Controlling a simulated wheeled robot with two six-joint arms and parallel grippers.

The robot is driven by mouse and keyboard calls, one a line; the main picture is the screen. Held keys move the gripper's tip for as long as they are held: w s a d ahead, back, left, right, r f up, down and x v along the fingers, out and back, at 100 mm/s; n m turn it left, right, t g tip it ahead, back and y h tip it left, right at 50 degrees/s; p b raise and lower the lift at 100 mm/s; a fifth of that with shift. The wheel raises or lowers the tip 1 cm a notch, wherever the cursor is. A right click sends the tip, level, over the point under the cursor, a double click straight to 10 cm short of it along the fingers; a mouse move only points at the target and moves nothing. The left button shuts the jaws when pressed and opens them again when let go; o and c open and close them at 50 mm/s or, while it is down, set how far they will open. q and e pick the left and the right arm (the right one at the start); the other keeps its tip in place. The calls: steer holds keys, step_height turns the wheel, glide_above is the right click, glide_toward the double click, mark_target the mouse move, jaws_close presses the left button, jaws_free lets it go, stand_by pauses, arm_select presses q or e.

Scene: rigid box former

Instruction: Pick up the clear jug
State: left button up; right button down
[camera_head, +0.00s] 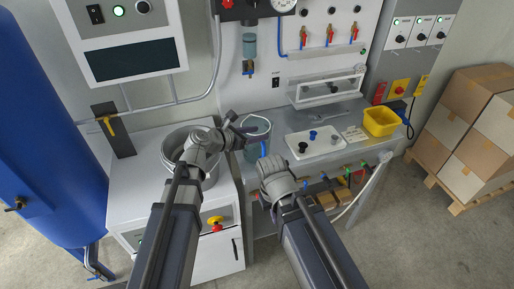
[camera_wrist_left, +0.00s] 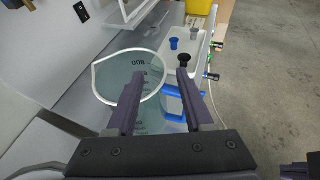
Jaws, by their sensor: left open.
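The clear jug (camera_head: 257,125) stands upright on the left end of the grey bench. In the left wrist view the jug (camera_wrist_left: 112,72) shows its round pale rim and dark measuring marks. A blue part, seemingly its handle (camera_wrist_left: 175,91), is on the near right side. My left gripper (camera_head: 242,131) is open beside the jug; in the left wrist view its fingers (camera_wrist_left: 160,75) are apart in front of the jug and blue part. Whether they straddle the handle is unclear. My right gripper (camera_head: 273,168) is in front of the bench edge; its jaws are not clear.
A white tray (camera_head: 327,150) with small blue and black pieces lies right of the jug. A yellow bin (camera_head: 381,122) stands farther right. A large metal pot (camera_head: 176,145) is on the white cabinet to the left. Coloured valves line the bench front.

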mark_target(268, 132)
arm_select(q)
steer(key=b+x, duration=0.1)
steer(key=x, duration=0.2)
steer(key=shift+w+d+f, duration=0.2)
steer(key=shift+w+f, duration=0.1)
steer(key=shift+c, duration=0.4)
jaws_close()
stand_by(0.7)
